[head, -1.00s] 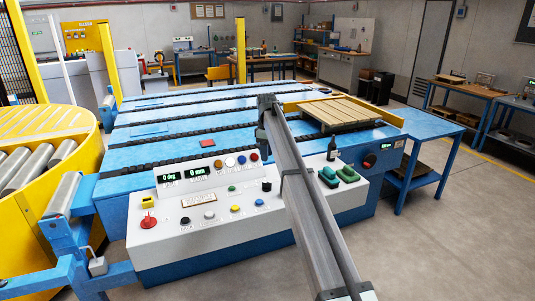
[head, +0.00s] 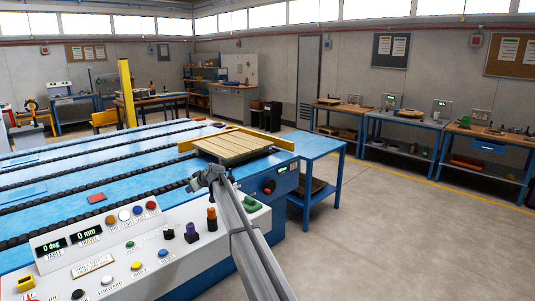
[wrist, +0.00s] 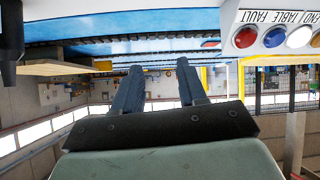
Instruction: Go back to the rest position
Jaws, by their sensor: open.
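My gripper (head: 212,179) is at the end of my grey arm, above the right part of the control panel and near the slatted wooden pallet. In the wrist view its two dark fingers (wrist: 160,86) stand apart with nothing between them. The white control panel (head: 128,250) carries coloured buttons, two displays reading 0 deg and 0 mm, and several knobs. My gripper appears clear of these, though I cannot tell its exact height.
The blue strapping table (head: 130,185) with dark chain tracks lies behind the panel. The wooden pallet (head: 232,147) with a yellow rail (head: 265,138) sits at its right end. A blue side table (head: 312,145) stands further right. The floor (head: 400,230) at right is open.

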